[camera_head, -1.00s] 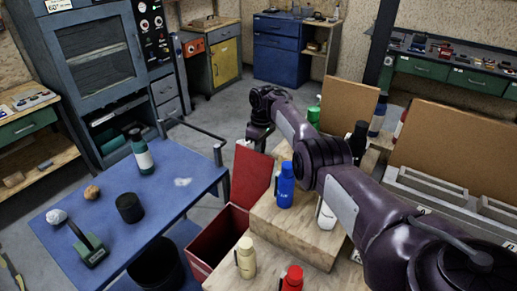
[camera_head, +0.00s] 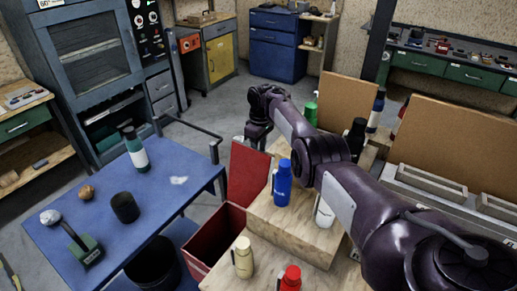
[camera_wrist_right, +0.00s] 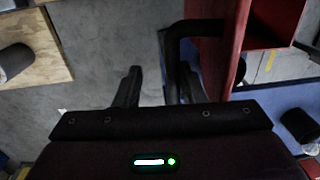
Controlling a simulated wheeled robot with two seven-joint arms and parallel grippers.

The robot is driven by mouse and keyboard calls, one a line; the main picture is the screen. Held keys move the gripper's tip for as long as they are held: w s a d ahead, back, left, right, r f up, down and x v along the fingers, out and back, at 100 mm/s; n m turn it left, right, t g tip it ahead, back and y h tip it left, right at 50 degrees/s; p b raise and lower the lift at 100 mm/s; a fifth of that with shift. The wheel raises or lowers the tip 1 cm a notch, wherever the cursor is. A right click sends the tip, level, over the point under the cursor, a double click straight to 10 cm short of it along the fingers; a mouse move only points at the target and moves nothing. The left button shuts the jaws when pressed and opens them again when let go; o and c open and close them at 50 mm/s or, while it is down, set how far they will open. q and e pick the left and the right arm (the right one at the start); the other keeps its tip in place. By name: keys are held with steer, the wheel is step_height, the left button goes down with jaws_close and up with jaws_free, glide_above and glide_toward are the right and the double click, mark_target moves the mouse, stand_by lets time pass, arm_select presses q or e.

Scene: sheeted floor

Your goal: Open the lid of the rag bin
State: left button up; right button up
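The rag bin (camera_head: 204,257) is a red open-topped box on the floor, between the blue table and the wooden crates. Its red lid (camera_head: 249,175) stands steeply raised at the bin's far side, and the inside shows. The bin (camera_wrist_right: 275,22) and the lid (camera_wrist_right: 212,62) also show in the right wrist view. My right gripper (camera_head: 259,134) is just above and behind the lid's top edge. In the wrist view its fingers (camera_wrist_right: 158,88) are apart, with nothing clearly held. A dark bent bar (camera_wrist_right: 190,28) is close to the right finger; contact is unclear. My left gripper is out of view.
A blue table (camera_head: 165,208) with a dark rail stands left, carrying a bottle (camera_head: 137,155) and a black cup (camera_head: 125,208). Wooden crates (camera_head: 310,240) with a blue bottle (camera_head: 282,183) stand right. Grey floor is clear behind the lid.

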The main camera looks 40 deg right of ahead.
steer(key=shift+w+d+r, duration=0.1)
steer(key=shift+r, duration=0.1)
step_height(320, 180, up, 8)
steer(key=p, duration=0.6)
steer(key=shift+d+f, duration=0.25)
steer(key=shift+w, duration=0.1)
steer(key=shift+a+f, duration=0.1)
steer(key=shift+f, duration=0.05)
